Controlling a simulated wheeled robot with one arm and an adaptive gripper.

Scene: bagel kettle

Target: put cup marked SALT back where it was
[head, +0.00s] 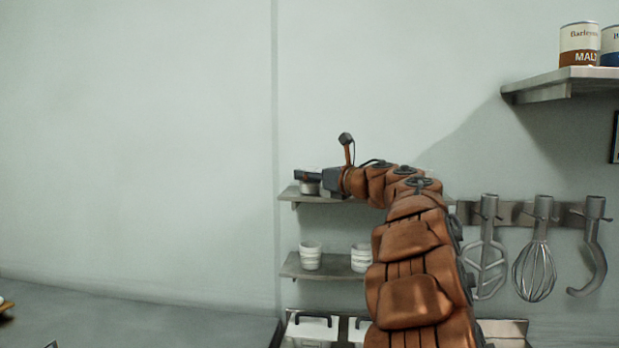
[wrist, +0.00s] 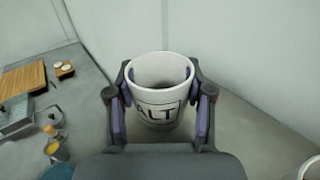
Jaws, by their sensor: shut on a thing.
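The white cup marked SALT (wrist: 160,100) is upright between the two fingers of my gripper (wrist: 160,98) in the wrist view. Part of its label, "ALT", shows on the side facing the camera. The fingers press on both sides of the cup. In the head view my gripper (head: 308,176) is at the left part of the upper small shelf (head: 338,199). A pale cup body (head: 309,188) shows just under the fingers there, mostly hidden. I cannot tell whether the cup touches the shelf.
Another white rim (wrist: 312,168) shows at the wrist view's lower right corner. White stacked cups (head: 310,256) stand on the lower shelf (head: 318,270). Steel mixer tools (head: 535,262) hang at right. A counter (wrist: 82,85) with a wooden board (wrist: 22,78) lies lower left.

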